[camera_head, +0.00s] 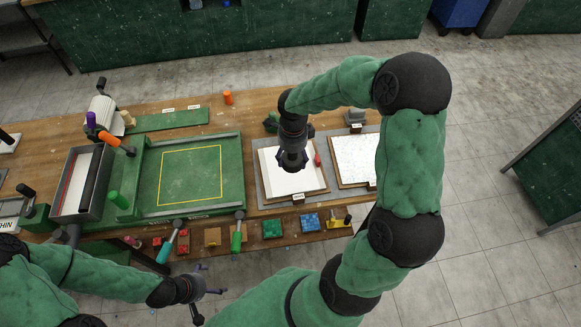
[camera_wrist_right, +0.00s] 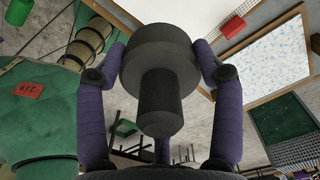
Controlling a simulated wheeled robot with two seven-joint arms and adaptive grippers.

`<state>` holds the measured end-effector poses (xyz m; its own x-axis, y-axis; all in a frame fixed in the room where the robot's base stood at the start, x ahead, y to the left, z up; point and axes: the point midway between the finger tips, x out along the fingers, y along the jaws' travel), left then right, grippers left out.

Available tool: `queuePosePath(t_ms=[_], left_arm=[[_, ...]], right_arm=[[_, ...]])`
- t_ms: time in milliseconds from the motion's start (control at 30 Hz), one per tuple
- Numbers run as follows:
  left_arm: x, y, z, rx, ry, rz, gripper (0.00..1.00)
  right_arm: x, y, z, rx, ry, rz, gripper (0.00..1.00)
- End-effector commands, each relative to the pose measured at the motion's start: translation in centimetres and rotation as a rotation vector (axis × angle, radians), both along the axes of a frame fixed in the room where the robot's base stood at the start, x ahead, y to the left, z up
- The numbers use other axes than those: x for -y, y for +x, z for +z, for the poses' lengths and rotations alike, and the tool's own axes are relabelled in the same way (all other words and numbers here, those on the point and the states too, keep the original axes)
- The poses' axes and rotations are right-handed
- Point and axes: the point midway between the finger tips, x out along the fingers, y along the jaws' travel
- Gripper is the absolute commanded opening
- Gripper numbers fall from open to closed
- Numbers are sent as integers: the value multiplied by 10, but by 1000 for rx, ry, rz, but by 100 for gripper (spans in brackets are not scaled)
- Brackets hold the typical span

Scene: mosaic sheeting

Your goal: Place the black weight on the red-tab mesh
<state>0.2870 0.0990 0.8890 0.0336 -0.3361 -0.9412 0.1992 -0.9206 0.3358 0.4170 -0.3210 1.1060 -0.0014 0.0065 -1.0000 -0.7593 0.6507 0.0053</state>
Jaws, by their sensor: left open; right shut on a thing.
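My right gripper (camera_head: 292,164) is shut on the black weight (camera_wrist_right: 160,62), a wide disc with a narrower stem, held between purple fingers in the right wrist view. In the head view this gripper is over the white red-tab mesh (camera_head: 303,182); the weight is hard to tell from the dark gripper there. The red tab (camera_head: 317,160) is at the mesh's right side and also shows in the right wrist view (camera_wrist_right: 232,26). I cannot tell how high the weight is above the mesh. My left gripper (camera_head: 207,289) is open and empty in front of the table.
A blue-speckled framed mesh (camera_head: 356,158) lies right of the red-tab mesh. A green board with a yellow outline (camera_head: 190,176) and a grey metal tray (camera_head: 92,207) are to the left. Small coloured blocks, including a blue one (camera_head: 310,222), line the front edge.

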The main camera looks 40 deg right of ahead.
Motion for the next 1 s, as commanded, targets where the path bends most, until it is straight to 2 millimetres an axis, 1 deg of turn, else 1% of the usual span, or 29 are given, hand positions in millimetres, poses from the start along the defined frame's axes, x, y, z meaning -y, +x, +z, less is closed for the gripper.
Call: queuePosePath(t_ms=[33, 200, 333, 433, 567, 1000], left_arm=[[0, 0, -9, 0, 0, 0, 97], [0, 0, -21, 0, 0, 0, 97], [0, 0, -26, 0, 0, 0, 97], [0, 0, -27, 0, 0, 0, 97], [0, 0, -25, 0, 0, 0, 97], [0, 0, -17, 0, 0, 0, 97]], right_arm=[[-10, -8, -4, 5, -2, 3, 9], [-33, -31, -8, 5, -4, -5, 9], [-42, -42, -10, 4, -6, -9, 9], [-44, -44, -11, 5, -7, -10, 9], [-37, -36, -16, 2, -7, -13, 9], [7, 23, -49, 1, -6, -12, 8]])
